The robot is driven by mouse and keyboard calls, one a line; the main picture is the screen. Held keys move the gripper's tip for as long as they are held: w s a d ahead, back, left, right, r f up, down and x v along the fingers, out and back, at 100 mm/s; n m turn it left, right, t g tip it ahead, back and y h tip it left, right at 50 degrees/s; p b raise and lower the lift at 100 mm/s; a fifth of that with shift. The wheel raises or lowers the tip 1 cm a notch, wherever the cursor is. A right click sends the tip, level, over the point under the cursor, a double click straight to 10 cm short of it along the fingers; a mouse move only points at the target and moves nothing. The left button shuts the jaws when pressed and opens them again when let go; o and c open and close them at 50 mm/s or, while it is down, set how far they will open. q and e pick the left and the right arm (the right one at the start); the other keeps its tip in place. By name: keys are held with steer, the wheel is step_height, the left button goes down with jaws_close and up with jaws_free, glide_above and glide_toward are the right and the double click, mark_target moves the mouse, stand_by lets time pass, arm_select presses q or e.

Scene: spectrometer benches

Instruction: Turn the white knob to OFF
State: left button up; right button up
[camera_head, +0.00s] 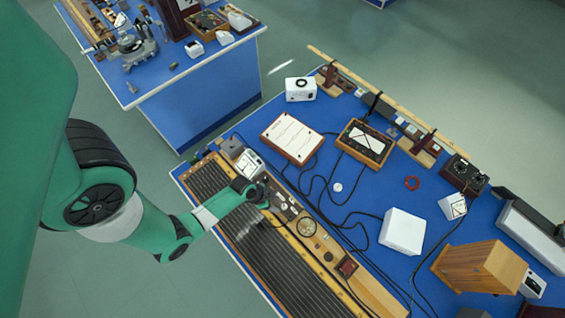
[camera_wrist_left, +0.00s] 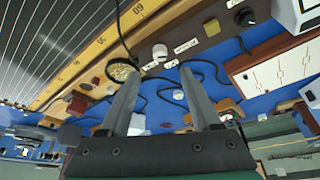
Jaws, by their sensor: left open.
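A white knob (camera_wrist_left: 160,52) shows in the left wrist view, standing on a wooden strip with small white labels (camera_wrist_left: 186,45) beside it. The label text is too small to read. My left gripper (camera_wrist_left: 159,72) is open and empty, its two fingers apart. In that picture the knob shows between and just beyond the fingertips, with no visible contact. In the head view my left gripper (camera_head: 261,201) is over the long slotted wooden instrument (camera_head: 225,215) at the bench's left edge. I cannot make out the knob there. My right gripper is not in view.
A round brass-coloured dial (camera_head: 306,227) sits on the strip near my left gripper; a black knob (camera_wrist_left: 244,17) is on its other side. Black cables (camera_head: 325,200) cross the blue bench. A white box (camera_head: 402,231) and a wooden box (camera_head: 480,266) stand to the right.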

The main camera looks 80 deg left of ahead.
mark_target(284, 206)
arm_select(q)
steer(key=b+x, duration=0.3)
steer(key=x, duration=0.4)
steer(key=shift+w+f, duration=0.1)
steer(key=shift+f, duration=0.05)
steer(key=shift+w+f, duration=0.25)
steer(key=shift+f, duration=0.25)
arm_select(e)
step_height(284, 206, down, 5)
arm_select(q)
jaws_close()
